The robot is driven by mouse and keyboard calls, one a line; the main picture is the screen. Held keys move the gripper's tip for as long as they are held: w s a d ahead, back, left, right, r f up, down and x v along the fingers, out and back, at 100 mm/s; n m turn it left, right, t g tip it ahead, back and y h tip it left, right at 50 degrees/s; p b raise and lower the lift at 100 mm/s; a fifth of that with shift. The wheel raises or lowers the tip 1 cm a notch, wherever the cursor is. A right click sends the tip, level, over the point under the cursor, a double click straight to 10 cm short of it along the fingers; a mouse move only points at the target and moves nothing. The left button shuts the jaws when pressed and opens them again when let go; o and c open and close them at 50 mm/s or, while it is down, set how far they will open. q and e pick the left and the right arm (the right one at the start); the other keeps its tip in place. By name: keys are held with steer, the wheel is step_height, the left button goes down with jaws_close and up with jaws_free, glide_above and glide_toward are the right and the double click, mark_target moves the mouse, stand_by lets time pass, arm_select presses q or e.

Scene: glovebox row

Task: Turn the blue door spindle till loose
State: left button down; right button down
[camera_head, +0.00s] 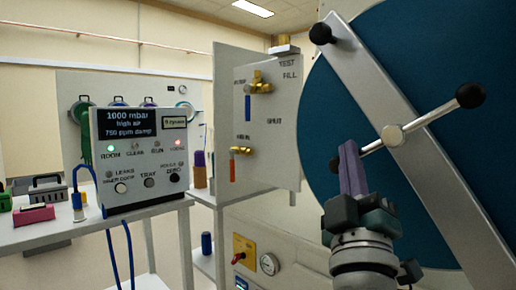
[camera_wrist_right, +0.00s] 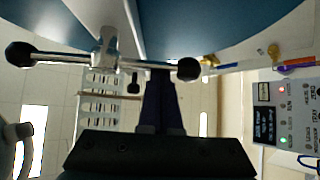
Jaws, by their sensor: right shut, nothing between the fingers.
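The blue door (camera_head: 395,45) is a large round disc on the right of the head view, crossed by a slanted silver bar (camera_head: 440,185). Its spindle (camera_head: 430,117) is a thin metal cross-handle on a round hub, with a black knob at its upper right end. Contact is unclear. My left gripper is out of view.
A control box (camera_head: 142,158) with a lit display stands on a shelf at left. A white panel (camera_head: 262,120) with brass valves stands between it and the door. A yellow switch plate (camera_head: 243,250) and a gauge (camera_head: 269,264) sit below.

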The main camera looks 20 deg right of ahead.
steer(key=n+y+p, duration=0.2)
steer(key=p, duration=0.1)
steer(key=s+f+n+y+p, duration=0.1)
steer(key=n+y+p, duration=0.1)
steer(key=p, duration=0.2)
steer(key=s+f+n+y+p, duration=0.1)
steer(key=n+y+p, duration=0.1)
steer(key=p, duration=0.1)
steer(key=shift+d+n+g, duration=0.4)
stand_by(0.4)
